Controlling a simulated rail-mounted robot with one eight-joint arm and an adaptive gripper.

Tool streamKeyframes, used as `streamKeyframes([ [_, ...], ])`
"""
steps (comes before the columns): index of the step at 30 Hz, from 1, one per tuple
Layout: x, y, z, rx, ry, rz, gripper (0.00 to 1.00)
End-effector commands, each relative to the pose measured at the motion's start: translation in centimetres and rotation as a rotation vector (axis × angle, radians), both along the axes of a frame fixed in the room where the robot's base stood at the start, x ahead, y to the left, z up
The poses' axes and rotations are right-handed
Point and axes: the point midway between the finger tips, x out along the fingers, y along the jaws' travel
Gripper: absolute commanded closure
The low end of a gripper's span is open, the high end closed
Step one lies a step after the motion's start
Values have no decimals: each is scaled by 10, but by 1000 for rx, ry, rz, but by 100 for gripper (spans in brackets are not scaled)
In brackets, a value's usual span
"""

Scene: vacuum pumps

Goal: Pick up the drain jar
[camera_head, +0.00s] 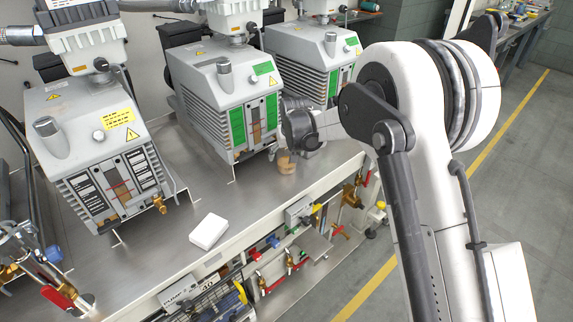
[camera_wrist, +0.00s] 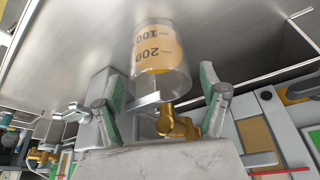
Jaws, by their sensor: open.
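The drain jar (camera_head: 287,163) is a small clear vessel with orange-brown contents, on the metal bench in front of the pumps. In the wrist view the jar (camera_wrist: 160,48) shows its printed 100 and 200 marks upside down. My gripper (camera_wrist: 161,80) is open, with a green-padded finger on either side of the jar's near end. I see gaps beside the jar and cannot tell if either finger touches it. In the head view my gripper (camera_head: 298,136) is just above the jar and partly hides its surroundings.
Vacuum pumps stand close behind: one at left (camera_head: 105,140), a middle one (camera_head: 225,95) and one at right (camera_head: 312,60). A brass drain fitting (camera_wrist: 178,125) shows near my fingers. A white box (camera_head: 208,231) lies on the bench, with bare metal around it.

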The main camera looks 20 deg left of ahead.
Motion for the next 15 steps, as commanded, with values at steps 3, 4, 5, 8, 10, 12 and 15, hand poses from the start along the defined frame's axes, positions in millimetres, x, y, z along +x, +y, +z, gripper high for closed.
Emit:
streamKeyframes([
  [3, 0, 0, -1, 0, 0, 0, 25],
  [4, 0, 0, -1, 0, 0, 0, 25],
  [5, 0, 0, -1, 0, 0, 0, 25],
  [8, 0, 0, -1, 0, 0, 0, 34],
  [10, 0, 0, -1, 0, 0, 0, 44],
  [12, 0, 0, -1, 0, 0, 0, 53],
  [15, 0, 0, -1, 0, 0, 0, 66],
])
